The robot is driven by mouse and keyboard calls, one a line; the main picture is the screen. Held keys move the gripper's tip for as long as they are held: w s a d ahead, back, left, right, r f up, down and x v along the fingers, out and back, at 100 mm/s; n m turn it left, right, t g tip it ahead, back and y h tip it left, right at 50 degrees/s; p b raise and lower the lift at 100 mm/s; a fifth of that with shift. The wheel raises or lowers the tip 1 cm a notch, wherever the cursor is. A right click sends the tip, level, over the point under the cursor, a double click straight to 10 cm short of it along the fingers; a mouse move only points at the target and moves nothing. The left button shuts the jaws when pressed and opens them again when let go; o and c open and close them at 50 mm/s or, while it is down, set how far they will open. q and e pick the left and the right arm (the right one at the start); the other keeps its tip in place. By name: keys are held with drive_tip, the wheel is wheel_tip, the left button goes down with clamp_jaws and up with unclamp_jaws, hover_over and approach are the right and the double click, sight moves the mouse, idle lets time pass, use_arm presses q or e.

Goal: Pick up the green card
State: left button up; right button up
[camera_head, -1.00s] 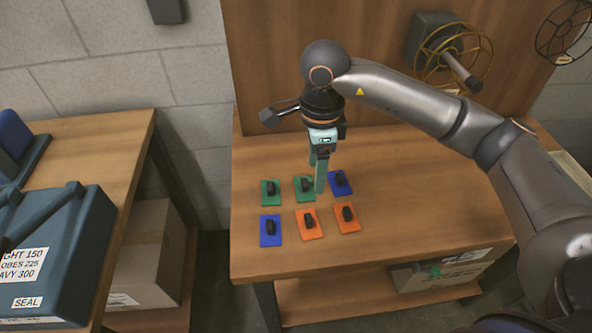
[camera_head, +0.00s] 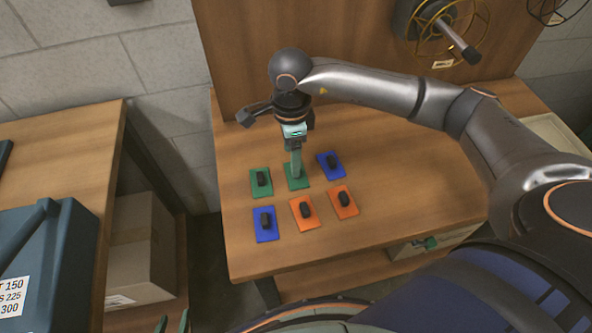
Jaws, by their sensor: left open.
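Two green cards lie on the wooden table, each on the far row: the left green card (camera_head: 255,190) has a dark knob on top. The middle green card (camera_head: 303,184) is partly covered by my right gripper (camera_head: 296,173), which points straight down with its fingertips at the card's knob. The fingers overlap in this view and largely hide the knob, so I cannot tell whether they are shut on it. My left gripper (camera_head: 171,323) shows only as two teal fingertips at the bottom edge, apart and with nothing visible between them.
A blue card (camera_head: 335,173) lies right of the middle green one. The near row has a blue card (camera_head: 266,234) and two orange cards (camera_head: 303,224). The wooden table (camera_head: 420,190) is clear right of the cards. A dark case (camera_head: 50,270) stands at left.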

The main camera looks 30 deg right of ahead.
wheel_tip(320, 180, down, 5)
drive_tip(key=shift+s+d+r+p, duration=0.1)
drive_tip(key=shift+d+p, duration=0.05)
drive_tip(key=shift+p, duration=0.15)
clamp_jaws()
idle(0.5)
